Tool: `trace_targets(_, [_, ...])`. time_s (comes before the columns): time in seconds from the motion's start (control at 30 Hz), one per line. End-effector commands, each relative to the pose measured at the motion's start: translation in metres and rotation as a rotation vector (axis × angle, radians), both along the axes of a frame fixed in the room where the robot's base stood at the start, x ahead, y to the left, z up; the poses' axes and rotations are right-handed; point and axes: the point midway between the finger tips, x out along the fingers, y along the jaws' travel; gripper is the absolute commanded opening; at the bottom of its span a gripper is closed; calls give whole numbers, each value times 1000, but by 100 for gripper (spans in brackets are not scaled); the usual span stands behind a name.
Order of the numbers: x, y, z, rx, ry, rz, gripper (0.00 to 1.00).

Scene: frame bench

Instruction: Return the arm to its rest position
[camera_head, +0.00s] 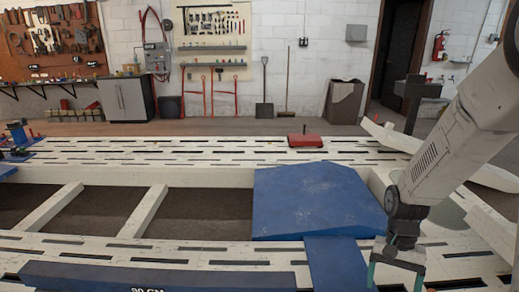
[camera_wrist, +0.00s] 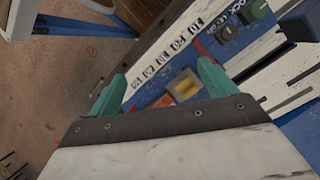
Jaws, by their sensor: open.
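My gripper (camera_head: 396,277) hangs at the lower right of the head view, at the end of my white arm. It points down over the front of the slotted white frame bench (camera_head: 180,250). In the wrist view its two teal fingers (camera_wrist: 160,80) stand wide apart with nothing held between them. Beyond the fingers I see a blue surface with numbered white labels (camera_wrist: 178,42) and a small red and yellow item (camera_wrist: 184,87). I cannot tell how far below the fingers these lie.
A large blue plate (camera_head: 315,195) lies on the bench left of my gripper. A blue bar (camera_head: 150,275) runs along the front edge. A red box (camera_head: 305,140) sits on the far rail. White curved rails (camera_head: 490,177) are at the right, close to my arm.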

Motion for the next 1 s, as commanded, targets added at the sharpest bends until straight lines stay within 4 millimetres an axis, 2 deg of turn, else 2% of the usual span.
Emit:
trace_targets(0.03, [-7,4,24,13,-16,53,84])
trace_targets(0.2, [-38,18,88,53,-50,221,84])
trace_targets(0.3, [-59,26,120,68,-79,308,84])
trace_targets(0.5, [-102,39,172,76,-160,450,84])
trace_targets(0.7, [-139,49,208,49,-286,526,84])
trace_targets(1.0, [-155,58,237,4,-451,562,84])
